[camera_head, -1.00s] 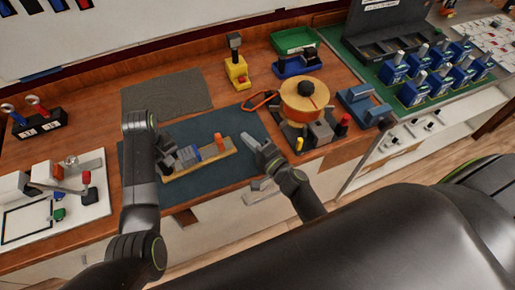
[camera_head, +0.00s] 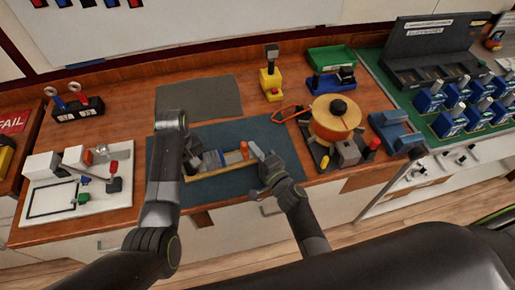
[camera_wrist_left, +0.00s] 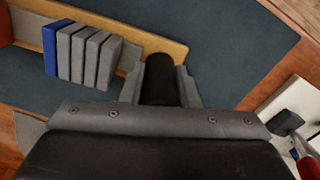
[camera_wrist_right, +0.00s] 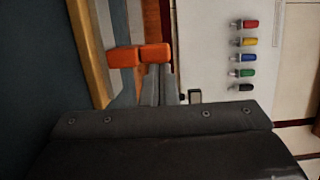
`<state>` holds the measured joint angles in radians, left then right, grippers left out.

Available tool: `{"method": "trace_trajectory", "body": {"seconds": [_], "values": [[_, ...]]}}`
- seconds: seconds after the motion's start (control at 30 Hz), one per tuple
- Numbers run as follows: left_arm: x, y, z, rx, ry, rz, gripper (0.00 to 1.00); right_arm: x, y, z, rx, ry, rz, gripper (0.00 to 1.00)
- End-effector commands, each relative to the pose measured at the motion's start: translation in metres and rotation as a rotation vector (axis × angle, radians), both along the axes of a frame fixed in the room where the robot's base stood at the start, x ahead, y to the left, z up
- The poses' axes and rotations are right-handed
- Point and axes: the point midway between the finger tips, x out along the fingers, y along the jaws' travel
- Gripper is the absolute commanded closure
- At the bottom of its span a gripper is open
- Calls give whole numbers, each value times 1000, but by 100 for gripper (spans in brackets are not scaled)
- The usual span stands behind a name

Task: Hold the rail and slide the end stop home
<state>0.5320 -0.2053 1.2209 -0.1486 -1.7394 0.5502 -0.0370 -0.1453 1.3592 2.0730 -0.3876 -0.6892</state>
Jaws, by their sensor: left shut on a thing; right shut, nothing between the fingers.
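A tan rail (camera_head: 222,172) lies on the blue-grey mat, with several grey modules (camera_wrist_left: 92,55) and a blue module (camera_wrist_left: 50,50) on it. The orange end stop (camera_head: 245,151) stands near the rail's right end, with a gap to the modules; it also shows in the right wrist view (camera_wrist_right: 124,57). My left gripper (camera_wrist_left: 160,75) is shut on a dark piece at the rail's left end; the arm hides much of this in the head view. My right gripper (camera_head: 258,152) is shut and empty, its fingertips (camera_wrist_right: 156,78) close beside the end stop; contact is unclear.
The mat (camera_head: 270,132) has clear room behind the rail. An orange spool (camera_head: 333,122) stands to the right, and a white board with a lever (camera_head: 60,205) to the left. A yellow stand (camera_head: 270,85) and a green tray (camera_head: 330,58) are at the back.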

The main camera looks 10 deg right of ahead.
Motion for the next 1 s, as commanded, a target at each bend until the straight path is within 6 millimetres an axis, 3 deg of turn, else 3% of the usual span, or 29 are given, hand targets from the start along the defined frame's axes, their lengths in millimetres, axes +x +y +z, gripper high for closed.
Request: {"method": "trace_trajectory", "body": {"seconds": [0.2,0.53,0.67,0.83,1.0], "values": [[1,-2,1,-3,-2,-1,100,-3,28,1,4,-2,4,100],[1,-2,1,-4,-3,-1,100,-2,26,1,1,-4,4,100],[1,-2,1,-3,-2,-1,100,-1,16,1,-2,-3,4,100],[1,-1,1,-3,-3,-1,100,2,-17,0,-7,-2,3,100],[1,-1,1,-2,-2,-1,100,-36,-26,-1,1,1,1,100]]}}
